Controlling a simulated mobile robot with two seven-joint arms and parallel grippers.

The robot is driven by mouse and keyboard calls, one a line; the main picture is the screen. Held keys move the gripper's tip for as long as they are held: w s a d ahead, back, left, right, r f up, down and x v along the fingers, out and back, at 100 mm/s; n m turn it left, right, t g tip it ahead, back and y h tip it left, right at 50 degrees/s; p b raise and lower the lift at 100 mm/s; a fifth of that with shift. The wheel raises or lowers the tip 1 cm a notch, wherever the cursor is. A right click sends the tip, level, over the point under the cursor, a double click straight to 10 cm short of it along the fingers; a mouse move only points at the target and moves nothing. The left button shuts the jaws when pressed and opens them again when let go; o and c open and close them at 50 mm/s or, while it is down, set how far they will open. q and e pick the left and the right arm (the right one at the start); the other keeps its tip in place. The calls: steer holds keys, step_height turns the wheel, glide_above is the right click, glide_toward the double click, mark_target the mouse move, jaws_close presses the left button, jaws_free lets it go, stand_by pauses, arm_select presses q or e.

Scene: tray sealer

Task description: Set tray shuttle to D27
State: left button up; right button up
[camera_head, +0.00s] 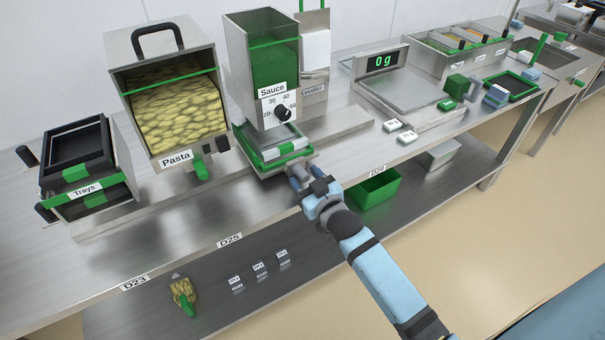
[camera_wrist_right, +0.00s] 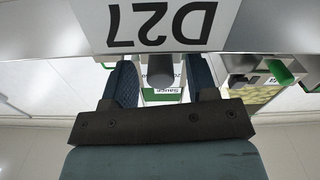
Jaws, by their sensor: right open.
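The tray shuttle (camera_head: 262,170) stands under the sauce dispenser (camera_head: 262,75), with a green-edged tray (camera_head: 270,158) on it. My right gripper (camera_head: 299,182) is at the shuttle's front right, close to the bench's front edge. In the right wrist view its two fingers (camera_wrist_right: 160,85) are spread, with a grey rounded knob (camera_wrist_right: 160,68) between them. I cannot tell whether they touch it. The D27 label (camera_wrist_right: 152,25) shows upside down there, close beyond the fingers; in the head view my gripper hides it. My left gripper is not in view.
Labels D23 (camera_head: 134,284), D25 (camera_head: 230,239) and D29 (camera_head: 377,170) mark the bench edge. The pasta bin (camera_head: 172,100) and tray stack (camera_head: 80,165) stand left, the scale (camera_head: 400,90) right. A green bin (camera_head: 376,190) sits on the lower shelf.

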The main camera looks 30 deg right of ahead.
arm_select(q)
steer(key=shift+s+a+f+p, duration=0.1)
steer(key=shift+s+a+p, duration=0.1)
steer(key=shift+p, duration=0.35)
arm_select(e)
steer(key=s+d, duration=0.1)
steer(key=s, duration=1.1)
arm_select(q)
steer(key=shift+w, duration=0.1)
arm_select(e)
steer(key=s+a+f+g+y, duration=0.2)
steer(key=s+a+f+g, duration=0.5)
steer(key=s, duration=0.4)
arm_select(q)
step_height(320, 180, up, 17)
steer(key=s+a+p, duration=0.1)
steer(key=p, duration=2.2)
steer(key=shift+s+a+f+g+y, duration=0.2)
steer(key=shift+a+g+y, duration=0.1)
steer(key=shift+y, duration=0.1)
arm_select(e)
step_height(320, 180, up, 15)
steer(key=s, duration=0.2)
steer(key=shift+s+r, duration=0.15)
steer(key=shift+r, duration=0.05)
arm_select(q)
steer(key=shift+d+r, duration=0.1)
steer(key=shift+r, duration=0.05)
